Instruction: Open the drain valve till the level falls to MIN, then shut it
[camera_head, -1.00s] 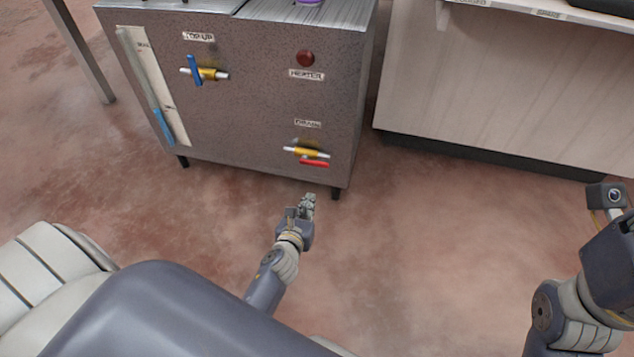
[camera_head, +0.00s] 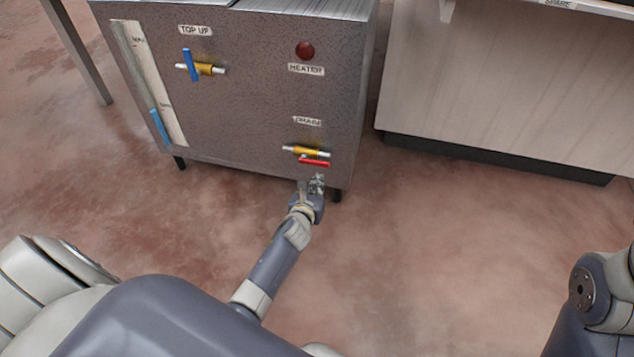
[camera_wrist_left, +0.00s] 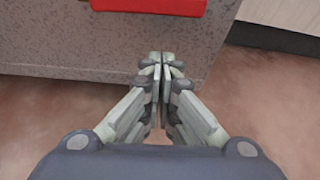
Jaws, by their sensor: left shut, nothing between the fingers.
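The drain valve (camera_head: 305,151) sits low on the right of the tank's front, with a yellow body. Its red lever (camera_head: 314,162) lies along the pipe, and it also shows in the left wrist view (camera_wrist_left: 150,5). The level gauge (camera_head: 150,80) is at the left of the front; its blue column (camera_head: 160,130) ends close to the MIN mark (camera_head: 165,106), and I cannot tell whether exactly at it. My left gripper (camera_head: 317,180) is shut and empty, just below the lever and apart from it; its fingertips also show in the left wrist view (camera_wrist_left: 160,60). My right gripper is out of view.
The top-up valve (camera_head: 205,69) has its blue lever across the pipe. A red heater lamp (camera_head: 305,50) is above the drain valve. A pale cabinet (camera_head: 490,90) stands to the right of the tank (camera_head: 250,110). The floor in front is clear.

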